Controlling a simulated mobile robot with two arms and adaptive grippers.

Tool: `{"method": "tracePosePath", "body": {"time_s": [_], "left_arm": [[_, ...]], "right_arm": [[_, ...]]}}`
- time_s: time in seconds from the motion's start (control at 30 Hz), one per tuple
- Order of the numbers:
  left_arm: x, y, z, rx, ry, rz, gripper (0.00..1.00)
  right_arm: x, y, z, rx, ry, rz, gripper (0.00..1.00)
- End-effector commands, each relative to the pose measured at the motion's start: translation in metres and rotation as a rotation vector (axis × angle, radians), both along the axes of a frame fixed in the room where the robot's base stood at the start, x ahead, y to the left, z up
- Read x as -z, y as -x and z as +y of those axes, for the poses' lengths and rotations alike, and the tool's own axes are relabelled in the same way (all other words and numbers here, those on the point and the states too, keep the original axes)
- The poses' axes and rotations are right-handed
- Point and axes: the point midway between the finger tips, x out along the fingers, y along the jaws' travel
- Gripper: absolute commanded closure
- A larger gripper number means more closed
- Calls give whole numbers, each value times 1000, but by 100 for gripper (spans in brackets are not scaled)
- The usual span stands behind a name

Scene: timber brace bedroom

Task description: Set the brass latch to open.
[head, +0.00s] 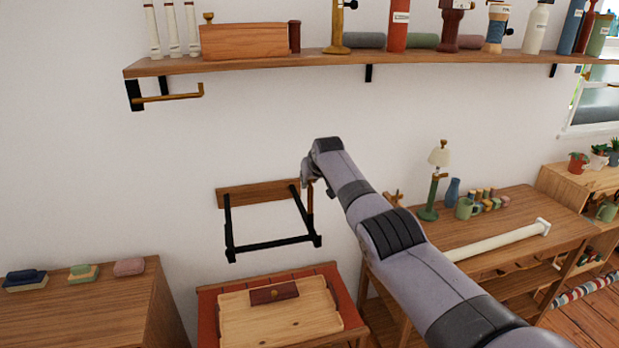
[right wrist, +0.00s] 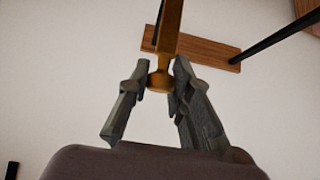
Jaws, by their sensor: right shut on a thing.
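The brass latch (right wrist: 168,40) is a bar with a thicker knob at its end in the right wrist view. My right gripper (right wrist: 161,76) is shut on that knob, one finger on each side. In the head view the latch (head: 310,200) is a thin upright brass strip at the right end of the wall bracket's wooden board (head: 262,193). My right gripper (head: 307,171) is at its upper end, partly hidden by my own wrist. The latch's set position cannot be told. My left gripper is not in view.
A black frame (head: 270,245) juts from the wooden board, over a red table (head: 208,310) with a light board on it. A long shelf (head: 350,61) crosses above, with a brass rail (head: 170,98) under its left end. A workbench (head: 480,225) stands right.

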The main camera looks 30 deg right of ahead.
Motion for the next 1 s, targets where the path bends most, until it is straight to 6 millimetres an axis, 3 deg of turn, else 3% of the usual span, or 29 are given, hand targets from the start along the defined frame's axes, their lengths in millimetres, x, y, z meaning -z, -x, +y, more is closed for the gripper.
{"method": "tracePosePath", "body": {"time_s": [0.37,0.4,0.6,0.7,1.0], "left_arm": [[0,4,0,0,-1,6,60],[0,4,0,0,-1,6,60],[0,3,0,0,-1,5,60],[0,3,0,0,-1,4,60],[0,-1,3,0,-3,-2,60]], "right_arm": [[-6,-2,-1,-1,3,-10,100],[-6,-2,-1,0,2,-10,78],[-3,-1,0,-1,2,-5,64],[-3,-1,0,-1,1,-3,60],[-2,0,0,-1,1,0,60]]}}
